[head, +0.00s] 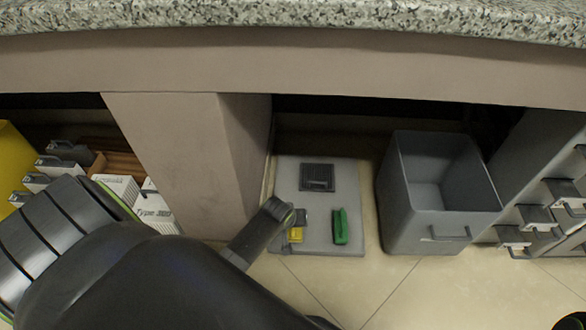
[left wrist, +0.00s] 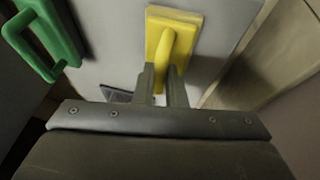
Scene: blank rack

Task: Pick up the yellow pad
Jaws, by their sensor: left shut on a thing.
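The yellow pad (left wrist: 190,18) is a flat block with a raised yellow handle. My left gripper (left wrist: 163,72) is shut on that handle, with one finger on each side of it. In the head view the yellow pad (head: 295,236) shows small at the near left part of a grey board, partly covered by my left arm and gripper (head: 300,217). I cannot tell whether the pad touches the board. My right gripper is not in view.
The grey board (head: 318,210) also holds a green pad (head: 341,227) and a dark square piece (head: 317,177). A grey open bin (head: 437,215) stands right of it. A pillar (head: 185,150) stands left, and a stone counter (head: 300,18) overhangs. Tiled floor lies in front.

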